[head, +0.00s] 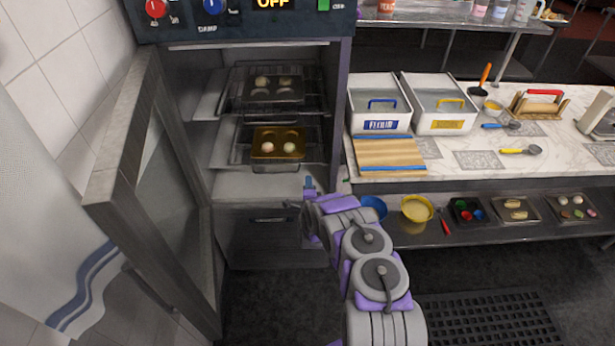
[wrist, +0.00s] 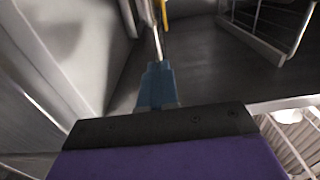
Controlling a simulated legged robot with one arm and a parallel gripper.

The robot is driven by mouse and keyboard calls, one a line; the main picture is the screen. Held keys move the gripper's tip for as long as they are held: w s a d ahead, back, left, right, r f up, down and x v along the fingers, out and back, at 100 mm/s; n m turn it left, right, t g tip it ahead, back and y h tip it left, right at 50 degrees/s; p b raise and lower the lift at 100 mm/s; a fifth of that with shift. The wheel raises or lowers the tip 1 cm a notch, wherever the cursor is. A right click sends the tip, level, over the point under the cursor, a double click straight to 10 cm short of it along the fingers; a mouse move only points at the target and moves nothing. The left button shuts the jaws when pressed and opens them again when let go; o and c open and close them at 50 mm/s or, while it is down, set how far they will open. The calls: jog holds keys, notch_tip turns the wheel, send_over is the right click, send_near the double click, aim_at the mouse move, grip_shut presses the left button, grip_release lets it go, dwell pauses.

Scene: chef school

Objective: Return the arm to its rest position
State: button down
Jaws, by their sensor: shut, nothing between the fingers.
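My arm reaches forward from the bottom of the head view, with purple and grey links. My gripper (head: 309,184) is at its far end, in front of the lower right of the open oven (head: 240,186). In the wrist view my gripper's blue fingers (wrist: 156,88) are together and hold nothing. The fingers point toward a dark surface with wire racks at the upper right of that view.
The oven door (head: 150,190) stands open on the left. Inside, a muffin tray (head: 277,154) rests on a rack, with another tray (head: 273,98) above. On the right is a marble counter (head: 450,145) with bins; a lower shelf (head: 440,235) holds bowls and trays.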

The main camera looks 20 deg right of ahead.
jog(key=shift+p+v, duration=0.4)
jog(key=shift+v, duration=2.35)
jog(key=shift+w, duration=0.1)
